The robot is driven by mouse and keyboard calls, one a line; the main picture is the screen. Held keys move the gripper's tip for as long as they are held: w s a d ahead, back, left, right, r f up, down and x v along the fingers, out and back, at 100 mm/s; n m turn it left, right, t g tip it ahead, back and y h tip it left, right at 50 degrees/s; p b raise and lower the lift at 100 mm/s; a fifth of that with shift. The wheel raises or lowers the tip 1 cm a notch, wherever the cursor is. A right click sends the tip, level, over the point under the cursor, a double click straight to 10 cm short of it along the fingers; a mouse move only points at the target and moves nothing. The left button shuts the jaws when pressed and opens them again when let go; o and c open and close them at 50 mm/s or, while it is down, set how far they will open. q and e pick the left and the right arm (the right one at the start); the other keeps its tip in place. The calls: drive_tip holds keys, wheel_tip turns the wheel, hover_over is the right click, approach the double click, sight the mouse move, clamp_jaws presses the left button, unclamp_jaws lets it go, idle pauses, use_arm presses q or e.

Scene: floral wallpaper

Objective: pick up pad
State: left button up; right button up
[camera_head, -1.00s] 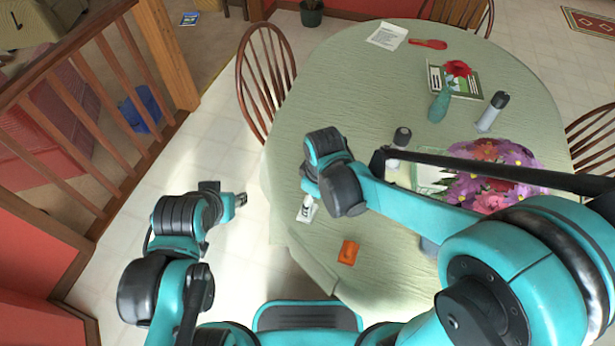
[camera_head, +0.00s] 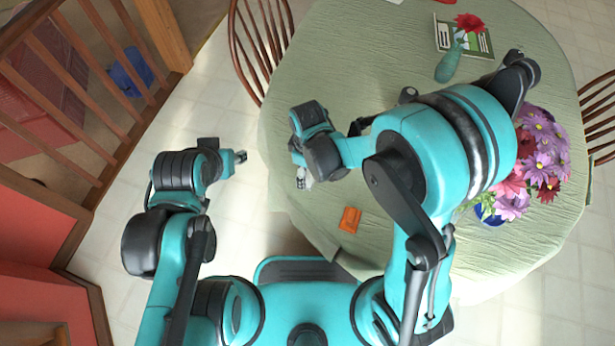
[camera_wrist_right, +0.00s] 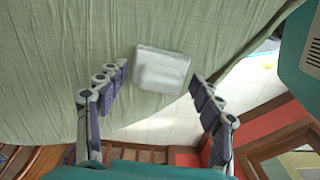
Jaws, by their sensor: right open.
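A pale grey-white, rounded rectangular block, which looks like the pad (camera_wrist_right: 162,70), lies on the cloth near the table's edge in the right wrist view. My right gripper (camera_wrist_right: 158,95) is open, with its two fingers apart on either side of the block and nothing held. In the head view the right gripper (camera_head: 302,177) hangs over the table's left edge, and a white bit of the block shows by its fingers, mostly hidden. My left gripper (camera_head: 240,157) is over the floor left of the table; its fingers are too small to read.
The round table (camera_head: 350,60) has a green cloth. A small orange object (camera_head: 350,220) lies near the right gripper. A flower bouquet (camera_head: 535,165) in a blue pot, a teal vase (camera_head: 450,62) with a red flower and a book (camera_head: 485,42) stand farther right. A wooden chair (camera_head: 262,40) stands at the left.

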drive_tip(key=shift+r, duration=0.1)
drive_tip(key=shift+c, duration=1)
drive_tip(key=c, duration=1.1)
drive_tip(key=shift+o, duration=0.2)
drive_tip(key=shift+r, duration=0.1)
drive_tip(key=shift+r+p, duration=0.45)
drive_tip(key=shift+r, duration=0.15)
wheel_tip(320, 180, up, 3)
drive_tip(key=shift+f+p, duration=0.1)
drive_tip(key=shift+p, duration=0.7)
drive_tip(key=s+d+r+p, duration=0.4)
drive_tip(key=d+r, duration=0.3)
drive_tip(key=d, duration=0.3)
drive_tip(key=shift+s+d, duration=0.15)
drive_tip(key=shift+s, duration=0.7)
drive_tip(key=shift+f, duration=0.1)
